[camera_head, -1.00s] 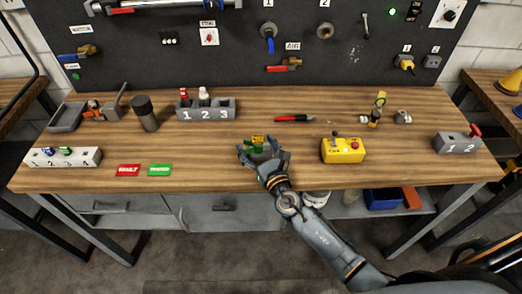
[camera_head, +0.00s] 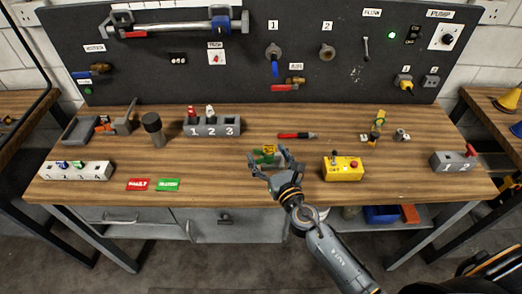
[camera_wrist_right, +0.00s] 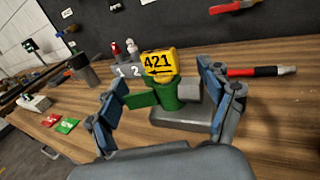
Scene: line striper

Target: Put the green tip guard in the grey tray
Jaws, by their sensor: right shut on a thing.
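The green tip guard (camera_wrist_right: 168,92) has a yellow top marked 421 and a grey part on its right side. My right gripper (camera_head: 271,158) is shut on it, with one finger on each side, near the front middle of the bench. In the head view the tip guard (camera_head: 265,154) is small and partly covered by the fingers. A grey block (camera_wrist_right: 180,120) shows under or behind it; I cannot tell if they touch. The grey tray (camera_head: 79,131) is open and lies at the back left of the bench. My left gripper is not in view.
A dark cylinder (camera_head: 154,130) and a grey 1-2-3 rack (camera_head: 212,130) stand between gripper and tray. A white numbered block (camera_head: 75,171) and red (camera_head: 139,184) and green (camera_head: 169,185) labels lie front left. A yellow box (camera_head: 343,168) stands to the right.

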